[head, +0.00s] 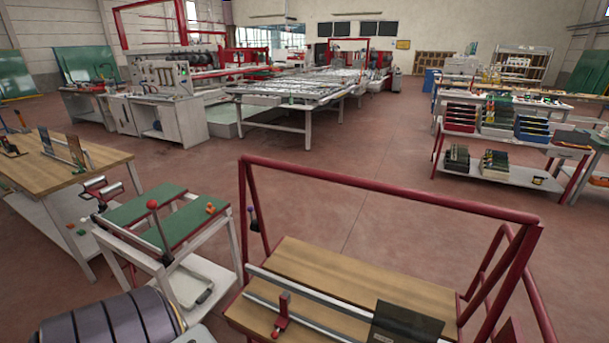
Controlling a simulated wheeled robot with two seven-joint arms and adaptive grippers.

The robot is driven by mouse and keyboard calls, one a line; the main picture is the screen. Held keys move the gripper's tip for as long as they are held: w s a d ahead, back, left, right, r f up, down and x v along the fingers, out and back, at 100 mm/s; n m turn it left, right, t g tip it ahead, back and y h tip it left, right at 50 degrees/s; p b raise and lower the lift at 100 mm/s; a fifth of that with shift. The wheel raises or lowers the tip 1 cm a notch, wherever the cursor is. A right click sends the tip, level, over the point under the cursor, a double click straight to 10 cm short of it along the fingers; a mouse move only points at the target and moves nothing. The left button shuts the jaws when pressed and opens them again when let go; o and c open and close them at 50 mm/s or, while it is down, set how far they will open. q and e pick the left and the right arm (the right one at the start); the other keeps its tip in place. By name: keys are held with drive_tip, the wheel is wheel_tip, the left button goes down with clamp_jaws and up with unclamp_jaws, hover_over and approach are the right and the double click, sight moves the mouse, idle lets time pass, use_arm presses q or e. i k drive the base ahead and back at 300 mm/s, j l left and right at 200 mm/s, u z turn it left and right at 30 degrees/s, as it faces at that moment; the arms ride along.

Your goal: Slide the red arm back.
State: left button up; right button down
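A small red arm (282,316) stands on a pale metal rail (325,307) that runs across a wooden-topped bench (345,278) at the bottom centre. The red arm has an upright part and a foot reaching toward the front edge. It sits on the left part of the rail. A dark glass-like plate (405,324) stands at the right part of the rail, partly cut off by the picture's lower edge. Neither of my grippers is in view.
A red tubular frame (390,184) rises around the bench. A wooden table (62,165) stands farther left. Open floor lies behind the bench.

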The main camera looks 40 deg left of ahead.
sight(283, 322)
drive_tip(key=j+u, duration=0.15)
drive_tip(key=u, duration=1.45)
